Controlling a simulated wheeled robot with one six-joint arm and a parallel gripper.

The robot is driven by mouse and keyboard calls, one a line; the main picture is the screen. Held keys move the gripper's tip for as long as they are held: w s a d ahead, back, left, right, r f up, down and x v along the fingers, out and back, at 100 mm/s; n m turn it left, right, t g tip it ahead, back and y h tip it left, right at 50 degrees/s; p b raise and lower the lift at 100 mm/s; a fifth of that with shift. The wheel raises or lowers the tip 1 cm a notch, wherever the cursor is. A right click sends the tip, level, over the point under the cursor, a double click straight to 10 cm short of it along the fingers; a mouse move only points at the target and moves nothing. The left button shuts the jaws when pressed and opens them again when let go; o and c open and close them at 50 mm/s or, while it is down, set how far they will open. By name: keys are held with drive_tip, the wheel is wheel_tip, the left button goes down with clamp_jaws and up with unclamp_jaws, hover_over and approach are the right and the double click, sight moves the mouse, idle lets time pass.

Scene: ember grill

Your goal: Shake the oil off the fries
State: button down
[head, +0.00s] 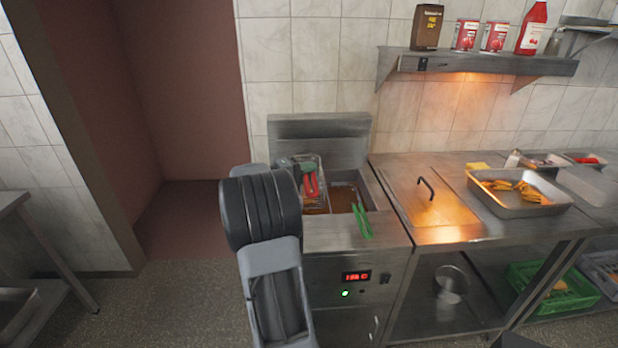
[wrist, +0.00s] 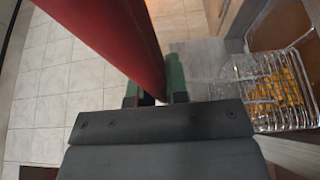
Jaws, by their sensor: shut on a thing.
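The fry basket with the red handle (head: 311,184) is at the left side of the fryer (head: 345,232) in the head view. In the wrist view, its red handle (wrist: 112,42) runs between my fingers, and a wire basket (wrist: 262,92) with yellow fries (wrist: 282,82) shows at the right. My gripper (wrist: 153,92) is shut on the red handle. In the head view my arm hides most of the gripper and part of the basket. The basket appears raised over the left well, but its exact height and any dripping oil cannot be told.
A second basket's green handle (head: 361,221) sticks out over the fryer front, beside the right well of brown oil (head: 343,199). A shelf (head: 480,63) hangs above.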

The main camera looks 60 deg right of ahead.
wheel_tip(320, 180, up, 9)
drive_tip(key=p, duration=0.3)
drive_tip(key=shift+r+p, duration=0.15)
drive_tip(key=shift+p, duration=0.25)
